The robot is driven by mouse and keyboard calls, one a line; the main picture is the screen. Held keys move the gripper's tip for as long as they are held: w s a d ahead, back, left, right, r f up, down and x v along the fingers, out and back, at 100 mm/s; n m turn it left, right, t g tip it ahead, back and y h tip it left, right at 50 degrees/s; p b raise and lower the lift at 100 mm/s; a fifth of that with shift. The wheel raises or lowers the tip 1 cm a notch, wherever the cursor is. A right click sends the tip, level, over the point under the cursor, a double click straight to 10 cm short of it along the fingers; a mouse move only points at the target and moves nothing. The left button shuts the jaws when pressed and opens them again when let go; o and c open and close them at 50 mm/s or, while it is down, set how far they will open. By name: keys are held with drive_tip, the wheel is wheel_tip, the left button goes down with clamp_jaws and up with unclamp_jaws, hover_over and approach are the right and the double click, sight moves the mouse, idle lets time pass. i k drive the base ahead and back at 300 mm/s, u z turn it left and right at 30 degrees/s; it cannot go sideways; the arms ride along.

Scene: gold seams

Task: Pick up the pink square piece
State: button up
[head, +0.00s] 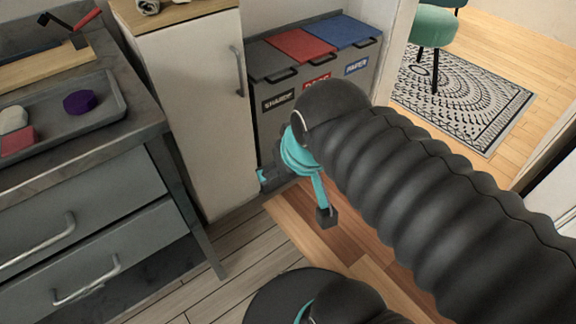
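A pink square piece (17,140) lies in a dark grey tray (75,133) on the counter at the left. A purple round piece (80,102) lies apart, to the right in the tray. My gripper (296,197), teal with dark fingertips, hangs over the floor in front of the bins, well right of the tray. Its fingers are spread apart, and nothing shows between them.
A tall white cabinet (195,110) stands between the counter and the labelled bins (316,75). Drawers with metal handles (85,275) are below the counter. A hammer-like tool (70,30) lies behind the tray. A patterned rug (460,95) and green chair (433,25) are beyond the doorway.

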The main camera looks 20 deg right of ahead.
sight(19, 140)
drive_tip(key=u, duration=4.15)
drive_tip(key=k, duration=1)
drive_tip(key=z, duration=0.85)
